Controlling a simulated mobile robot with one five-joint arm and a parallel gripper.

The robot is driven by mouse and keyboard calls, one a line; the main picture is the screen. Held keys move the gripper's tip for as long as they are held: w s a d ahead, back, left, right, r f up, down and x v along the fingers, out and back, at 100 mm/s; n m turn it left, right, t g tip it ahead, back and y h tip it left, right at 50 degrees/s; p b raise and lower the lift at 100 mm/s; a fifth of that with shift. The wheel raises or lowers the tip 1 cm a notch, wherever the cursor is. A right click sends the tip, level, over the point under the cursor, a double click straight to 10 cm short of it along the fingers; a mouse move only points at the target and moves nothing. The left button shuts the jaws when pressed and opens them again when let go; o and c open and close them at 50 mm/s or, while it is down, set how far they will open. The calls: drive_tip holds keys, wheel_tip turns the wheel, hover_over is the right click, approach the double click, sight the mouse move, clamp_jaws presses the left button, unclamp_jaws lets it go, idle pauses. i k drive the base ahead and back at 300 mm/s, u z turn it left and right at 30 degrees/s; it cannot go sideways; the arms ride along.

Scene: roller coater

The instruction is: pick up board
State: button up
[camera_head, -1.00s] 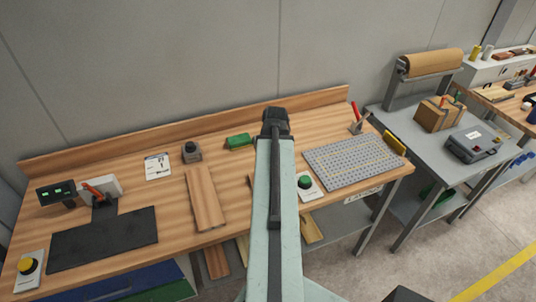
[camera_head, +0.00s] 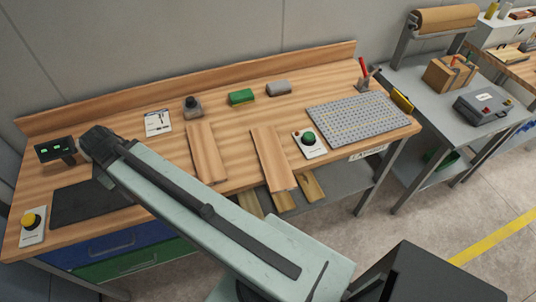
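Two flat wooden boards lie on the wooden workbench (camera_head: 100,121). One board (camera_head: 206,153) is left of the bench's middle. The other board (camera_head: 272,158) lies to its right, reaching the front edge. More wooden pieces (camera_head: 311,187) show below the front edge, partly hidden by the bench. My arm crosses from the lower right to the left part of the bench, its dark far joint over the area near the small display. My gripper is not visible; the fingers are hidden behind the arm or out of sight.
A black mat (camera_head: 83,204) and yellow button (camera_head: 31,221) are at the left. A green button (camera_head: 309,140) and grey perforated plate (camera_head: 361,118) are at the right. A green block (camera_head: 241,97) and grey block (camera_head: 279,88) stand at the back. A grey side table (camera_head: 445,120) holds a carton.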

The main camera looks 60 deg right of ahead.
sight(279, 176)
drive_tip(key=z, duration=2.9)
drive_tip(key=k, duration=1.9)
drive_tip(key=u, duration=1.75)
drive_tip(key=i, duration=1)
